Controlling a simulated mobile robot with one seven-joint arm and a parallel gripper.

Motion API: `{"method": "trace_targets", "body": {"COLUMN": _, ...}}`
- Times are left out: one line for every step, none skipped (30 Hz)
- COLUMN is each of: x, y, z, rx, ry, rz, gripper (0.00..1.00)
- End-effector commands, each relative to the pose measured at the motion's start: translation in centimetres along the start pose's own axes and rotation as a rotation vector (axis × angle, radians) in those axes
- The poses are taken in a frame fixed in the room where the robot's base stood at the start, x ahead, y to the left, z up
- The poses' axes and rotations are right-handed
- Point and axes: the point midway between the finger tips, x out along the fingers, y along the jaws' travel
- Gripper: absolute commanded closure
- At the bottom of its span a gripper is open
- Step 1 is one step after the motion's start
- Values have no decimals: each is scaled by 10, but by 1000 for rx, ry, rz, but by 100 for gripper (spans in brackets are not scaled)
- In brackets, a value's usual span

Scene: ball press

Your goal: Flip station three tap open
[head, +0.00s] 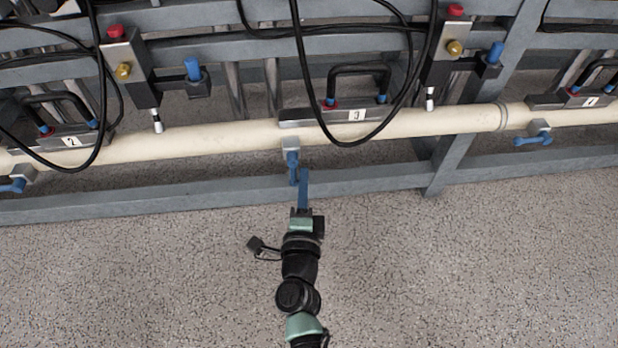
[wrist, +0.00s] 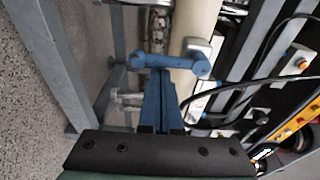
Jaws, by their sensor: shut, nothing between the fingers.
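The station three tap is under the cream pipe, below the label 3 (head: 356,115). Its blue handle (head: 292,164) hangs downward from a grey valve body (head: 290,143) in the head view. In the wrist view the blue handle (wrist: 190,65) lies crosswise just ahead of the fingertips. My gripper (head: 303,174) has blue fingers held together, with nothing between them, beside the handle's lower end on its right. In the wrist view my gripper (wrist: 159,76) overlaps the handle's left part; I cannot tell whether they touch.
The cream pipe (head: 220,137) runs across the grey frame. Taps at the left (head: 14,186) and right (head: 533,141) have sideways handles. A black cable (head: 300,60) loops in front of station three. A grey lower rail (head: 370,183) runs behind my gripper. The speckled floor is clear.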

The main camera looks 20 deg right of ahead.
Motion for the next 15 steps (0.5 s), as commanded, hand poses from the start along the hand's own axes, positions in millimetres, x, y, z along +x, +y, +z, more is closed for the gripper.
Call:
{"method": "trace_targets", "body": {"x": 0, "y": 0, "z": 0, "rx": 0, "ry": 0, "rz": 0, "gripper": 100}}
{"method": "trace_targets", "body": {"x": 0, "y": 0, "z": 0, "rx": 0, "ry": 0, "rz": 0, "gripper": 100}}
{"method": "trace_targets", "body": {"x": 0, "y": 0, "z": 0, "rx": 0, "ry": 0, "rz": 0, "gripper": 100}}
{"method": "trace_targets", "body": {"x": 0, "y": 0, "z": 0, "rx": 0, "ry": 0, "rz": 0, "gripper": 100}}
{"method": "trace_targets", "body": {"x": 0, "y": 0, "z": 0, "rx": 1, "ry": 0, "rz": 0, "gripper": 100}}
{"method": "trace_targets", "body": {"x": 0, "y": 0, "z": 0, "rx": 2, "ry": 0, "rz": 0, "gripper": 100}}
{"method": "trace_targets", "body": {"x": 0, "y": 0, "z": 0, "rx": 4, "ry": 0, "rz": 1, "gripper": 100}}
{"method": "trace_targets", "body": {"x": 0, "y": 0, "z": 0, "rx": 7, "ry": 0, "rz": 1, "gripper": 100}}
{"method": "trace_targets", "body": {"x": 0, "y": 0, "z": 0, "rx": 12, "ry": 0, "rz": 2, "gripper": 100}}
{"method": "trace_targets", "body": {"x": 0, "y": 0, "z": 1, "rx": 18, "ry": -1, "rz": 3, "gripper": 100}}
{"method": "trace_targets", "body": {"x": 0, "y": 0, "z": 1, "rx": 24, "ry": -1, "rz": 4, "gripper": 100}}
{"method": "trace_targets", "body": {"x": 0, "y": 0, "z": 2, "rx": 35, "ry": -1, "rz": 6, "gripper": 100}}
{"method": "trace_targets", "body": {"x": 0, "y": 0, "z": 2, "rx": 42, "ry": -1, "rz": 7, "gripper": 100}}
{"method": "trace_targets", "body": {"x": 0, "y": 0, "z": 2, "rx": 49, "ry": -1, "rz": 7, "gripper": 100}}
{"method": "trace_targets", "body": {"x": 0, "y": 1, "z": 2, "rx": 54, "ry": 0, "rz": 8, "gripper": 100}}
